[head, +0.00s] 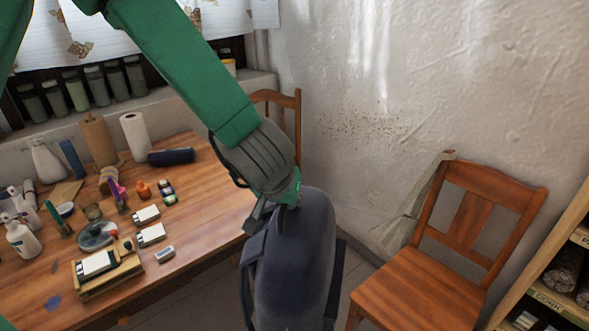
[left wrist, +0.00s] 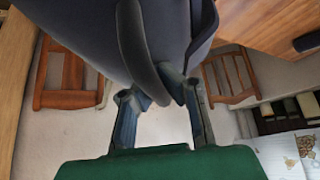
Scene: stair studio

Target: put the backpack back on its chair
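The dark blue-grey backpack (head: 300,262) is upright in the middle of the head view, its lower part cut off by the frame edge. My left gripper (head: 272,208) is at its top, shut on its top loop. In the left wrist view the backpack (left wrist: 85,30) fills the top, with its dark loop (left wrist: 138,50) running down between the fingers (left wrist: 160,97). A wooden chair (head: 425,290) with an empty seat stands to the right of the backpack, apart from it. It also shows in the left wrist view (left wrist: 75,100). My right gripper is not in view.
A wooden table (head: 205,205) with bottles, jars and small boxes lies left of the backpack. A second wooden chair (head: 297,120) stands behind it by the wall. A pale cloth strap (head: 415,200) hangs at the right chair's back. A shelf (head: 555,270) is at far right.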

